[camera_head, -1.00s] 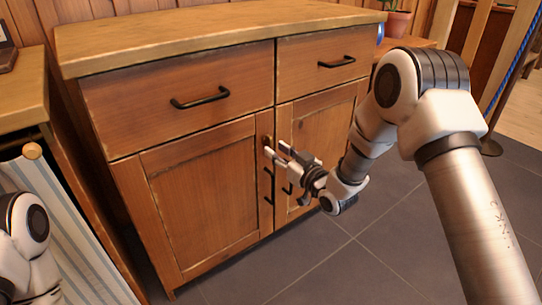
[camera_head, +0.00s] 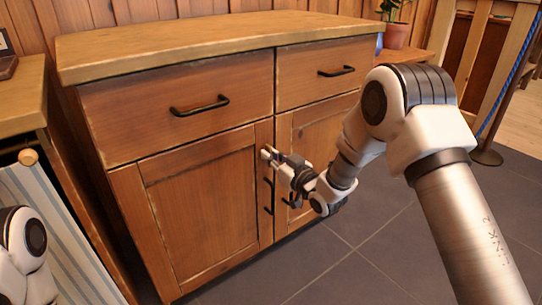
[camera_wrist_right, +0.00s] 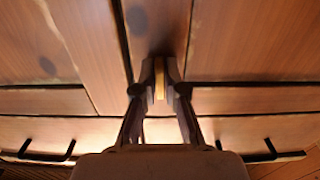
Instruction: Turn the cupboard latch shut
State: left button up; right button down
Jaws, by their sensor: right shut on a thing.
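The wooden cupboard (camera_head: 205,205) has two lower doors, both in their frame. Its brass latch shows in the right wrist view as a narrow golden strip (camera_wrist_right: 159,79), near the top of the doors where they meet. My right gripper (camera_head: 267,154) is at this spot, with its fingers shut on the latch from either side; it also shows in the right wrist view (camera_wrist_right: 160,82). In the head view the fingers hide the latch, so its exact angle is hard to tell. My left gripper is out of view.
Black door handles (camera_head: 268,196) sit just below my right gripper. Two drawers with black handles (camera_head: 200,106) lie above the doors. A side counter with a striped curtain (camera_head: 60,225) stands at the left. A potted plant (camera_head: 396,35) is behind right. The tiled floor in front is clear.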

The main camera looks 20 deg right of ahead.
jog(key=n+p, duration=0.2)
jog(key=n, duration=0.1)
jog(key=shift+d+r+n, duration=0.1)
jog(key=shift+r+n, duration=0.05)
jog(key=shift+n, duration=0.25)
jog(key=n+p, duration=0.3)
jog(key=n, duration=0.2)
jog(key=shift+d, duration=0.1)
jog(key=n+p, duration=0.2)
jog(key=n, duration=0.2)
jog(key=shift+r+n, duration=0.1)
jog(key=shift+n, duration=0.3)
jog(key=shift+n+p, duration=0.8)
jog(key=shift+n, duration=1.2)
jog(key=shift+d, duration=0.1)
jog(key=c, duration=1.3)
grip_release()
jog(key=shift+o, duration=0.2)
